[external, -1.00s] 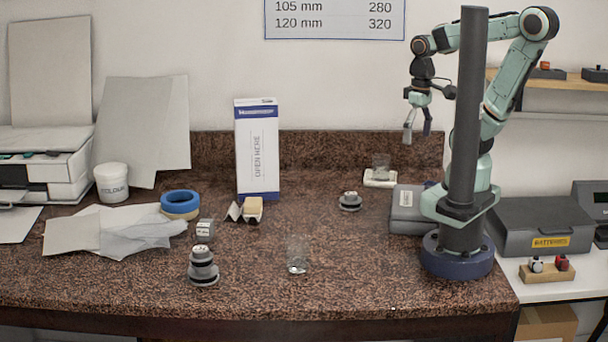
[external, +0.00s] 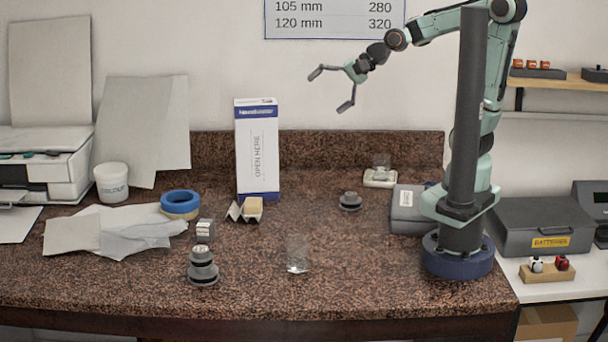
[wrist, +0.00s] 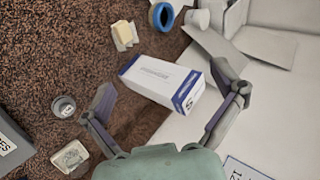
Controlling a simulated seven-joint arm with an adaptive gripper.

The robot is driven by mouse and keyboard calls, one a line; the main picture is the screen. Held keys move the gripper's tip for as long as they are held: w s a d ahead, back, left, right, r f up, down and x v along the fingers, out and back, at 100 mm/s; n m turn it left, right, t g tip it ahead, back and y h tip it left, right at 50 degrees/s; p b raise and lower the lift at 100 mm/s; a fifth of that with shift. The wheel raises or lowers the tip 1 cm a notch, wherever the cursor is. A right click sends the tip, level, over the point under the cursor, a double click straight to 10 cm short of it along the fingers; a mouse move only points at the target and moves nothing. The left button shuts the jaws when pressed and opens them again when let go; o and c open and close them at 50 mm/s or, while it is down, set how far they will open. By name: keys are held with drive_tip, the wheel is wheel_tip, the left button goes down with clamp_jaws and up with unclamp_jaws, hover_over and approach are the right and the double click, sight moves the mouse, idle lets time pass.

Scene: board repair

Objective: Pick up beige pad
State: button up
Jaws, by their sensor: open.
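A small beige pad (external: 253,208), shaped like a block, sits on the speckled counter in front of the white box marked OPEN HERE (external: 257,150). It leans at or beside a folded grey-white piece (external: 235,211). In the wrist view the pad (wrist: 122,30) shows at the top, pale yellow, beyond the box. A flat cream piece (external: 378,181) with a clear glass on it lies at the back right. My gripper (external: 328,91) is open and empty, high above the counter to the right of the box, pointing left. Its two fingers (wrist: 164,80) spread apart in the wrist view.
Blue and yellow tape rolls (external: 180,204), a white tub (external: 111,182) and crumpled sheets stand left. A stack of dark discs (external: 203,266), a clear glass (external: 297,256) and a dark round part (external: 350,202) stand on the counter. The middle is mostly clear.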

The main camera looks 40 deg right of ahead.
drive_tip(key=w+a+m+t+y, duration=0.1)
drive_tip(key=w+a+m+y, duration=0.3)
drive_tip(key=w, duration=0.3)
drive_tip(key=m+t, duration=0.2)
drive_tip(key=m, duration=0.9)
hover_over(260, 201)
drive_tip(key=d, duration=0.2)
wheel_tip(260, 201, down, 13)
drive_tip(key=s+f+m, duration=0.1)
drive_tip(key=f, duration=0.4)
drive_tip(key=s+f+m+g, duration=0.1)
drive_tip(key=f, duration=0.3)
drive_tip(key=s+f, duration=0.1)
drive_tip(key=f, duration=0.4)
drive_tip(key=shift+d+f+m, duration=0.2)
drive_tip(key=shift+f+m, duration=0.1)
drive_tip(key=shift+m, duration=0.1)
drive_tip(key=x, duration=0.6)
drive_tip(key=shift+f, duration=0.1)
drive_tip(key=shift+c, duration=0.3)
drive_tip(key=c, duration=1.1)
